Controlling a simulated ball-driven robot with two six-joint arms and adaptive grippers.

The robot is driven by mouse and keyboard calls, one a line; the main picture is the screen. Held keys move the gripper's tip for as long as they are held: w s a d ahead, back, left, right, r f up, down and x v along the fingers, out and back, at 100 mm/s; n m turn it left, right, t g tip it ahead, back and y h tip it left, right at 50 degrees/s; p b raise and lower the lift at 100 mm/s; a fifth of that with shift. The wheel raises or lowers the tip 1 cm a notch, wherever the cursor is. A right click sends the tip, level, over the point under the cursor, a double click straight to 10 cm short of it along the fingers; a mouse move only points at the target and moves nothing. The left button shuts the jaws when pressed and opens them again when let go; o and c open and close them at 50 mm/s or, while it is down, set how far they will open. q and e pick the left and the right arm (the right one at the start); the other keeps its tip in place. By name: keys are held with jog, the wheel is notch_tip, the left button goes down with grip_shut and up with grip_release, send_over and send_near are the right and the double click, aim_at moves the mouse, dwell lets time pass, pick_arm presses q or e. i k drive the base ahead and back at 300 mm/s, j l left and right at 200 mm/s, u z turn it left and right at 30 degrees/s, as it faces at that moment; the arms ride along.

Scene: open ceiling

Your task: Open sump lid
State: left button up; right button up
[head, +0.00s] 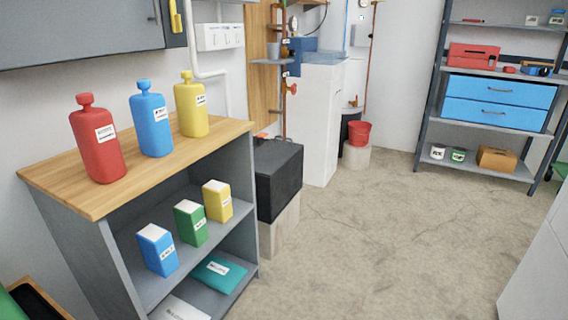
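I cannot make out a sump lid for certain in the head view. A black box (279,178) stands on a pale block (280,229) just right of the wooden-topped shelf unit; whether it has a lid I cannot tell. Farther back, a dark round container (350,126) stands partly hidden behind a red bucket (359,133). The bucket rests on a pale round base (356,155). Neither of my grippers is in view.
The shelf unit's wooden top (58,179) holds red (99,153), blue (151,124) and yellow (190,110) bottles. A white cabinet (319,120) stands behind. A metal rack (434,95) lines the back right. The concrete floor (400,240) between is clear. A pale panel (540,265) edges the right.

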aim_at(270, 156)
jog(key=i+u, duration=0.15)
jog(key=i+l+u, duration=0.1)
jog(key=u, duration=0.3)
jog(key=i+l+u, duration=0.15)
jog(key=u, duration=0.3)
jog(key=i+l+u, duration=0.15)
jog(key=l+u, duration=0.15)
jog(key=l, duration=0.25)
jog(key=i+l+u, duration=0.1)
jog(key=l+u, duration=0.15)
jog(key=l, duration=0.3)
jog(key=l+u, duration=0.3)
jog(key=l, duration=0.25)
